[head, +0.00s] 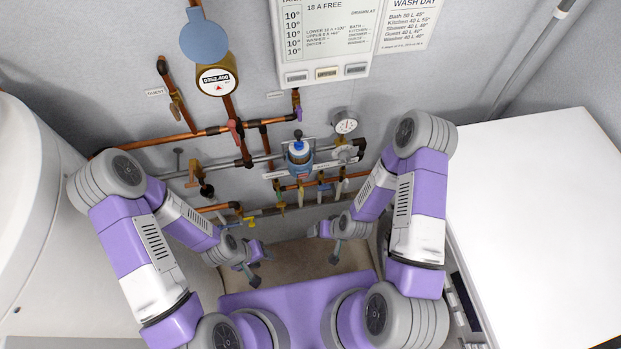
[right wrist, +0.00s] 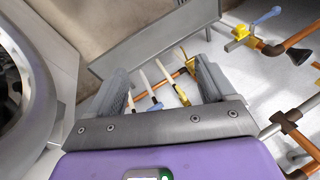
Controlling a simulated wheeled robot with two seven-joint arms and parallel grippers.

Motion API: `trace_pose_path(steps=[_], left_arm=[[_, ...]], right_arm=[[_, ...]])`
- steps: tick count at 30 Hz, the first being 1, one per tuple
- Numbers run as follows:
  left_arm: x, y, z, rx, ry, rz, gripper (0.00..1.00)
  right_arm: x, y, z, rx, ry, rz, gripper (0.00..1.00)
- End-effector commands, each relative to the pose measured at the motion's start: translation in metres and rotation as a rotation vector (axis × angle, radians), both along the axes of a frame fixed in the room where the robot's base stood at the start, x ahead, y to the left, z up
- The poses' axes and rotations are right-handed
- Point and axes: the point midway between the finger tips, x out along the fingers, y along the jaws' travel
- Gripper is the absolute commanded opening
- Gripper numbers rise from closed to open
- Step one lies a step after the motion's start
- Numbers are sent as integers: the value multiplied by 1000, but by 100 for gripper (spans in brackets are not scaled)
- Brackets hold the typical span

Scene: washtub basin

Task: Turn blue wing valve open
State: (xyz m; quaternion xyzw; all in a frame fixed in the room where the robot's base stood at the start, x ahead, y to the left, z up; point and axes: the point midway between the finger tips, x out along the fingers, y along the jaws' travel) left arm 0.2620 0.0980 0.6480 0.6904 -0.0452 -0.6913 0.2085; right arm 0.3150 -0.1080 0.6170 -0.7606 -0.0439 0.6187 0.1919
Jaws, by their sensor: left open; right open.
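Several small valves sit on the copper pipes at the wall. A small blue handle (head: 325,187) shows in the lower valve row in the head view. In the right wrist view, a blue handle (right wrist: 155,107) shows between my fingers, beyond them, and another blue handle (right wrist: 268,15) on a brass body shows at top right. I cannot tell which is the wing valve. My right gripper (head: 325,244) is open and empty, below the valve row; its fingers also show in the right wrist view (right wrist: 162,75). My left gripper (head: 258,266) is open and empty, lower and to the left.
A water meter (head: 217,80), a pressure gauge (head: 345,122) and a blue-topped filter (head: 299,152) crowd the pipework. A white tank (head: 30,200) stands at left, a white worktop (head: 540,210) at right. A grey plate (right wrist: 150,38) lies beyond my right fingers in the wrist view.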

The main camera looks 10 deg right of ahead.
Motion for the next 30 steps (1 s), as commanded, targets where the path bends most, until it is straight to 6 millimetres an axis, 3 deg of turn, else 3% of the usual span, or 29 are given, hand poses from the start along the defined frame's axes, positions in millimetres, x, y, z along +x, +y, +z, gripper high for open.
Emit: trace_pose_path(steps=[1, 3, 6, 10, 13, 18, 24, 30], left_arm=[[-1, 0, -11, 0, 2, -1, 43], [-1, 0, -22, 0, 2, -1, 43], [-1, 0, -36, 0, 2, -1, 43], [-1, 0, -54, 0, 2, -1, 43], [-1, 0, -64, 0, 2, -1, 43], [-1, 0, -75, 0, 1, 0, 43], [0, 0, -80, 0, 1, -1, 43], [0, 0, -91, 0, 1, -1, 43]], right_arm=[[21, -6, -28, -24, -85, -7, 83], [57, -16, -58, -69, -243, -13, 83], [103, -29, -94, -143, -485, -17, 83], [143, -42, -123, -237, -795, -21, 83], [156, -47, -133, -299, -1000, -30, 83], [157, -50, -137, -368, -1245, -51, 83], [157, -51, -134, -396, -1352, -66, 83], [185, -50, -134, -397, -1359, -66, 83]])
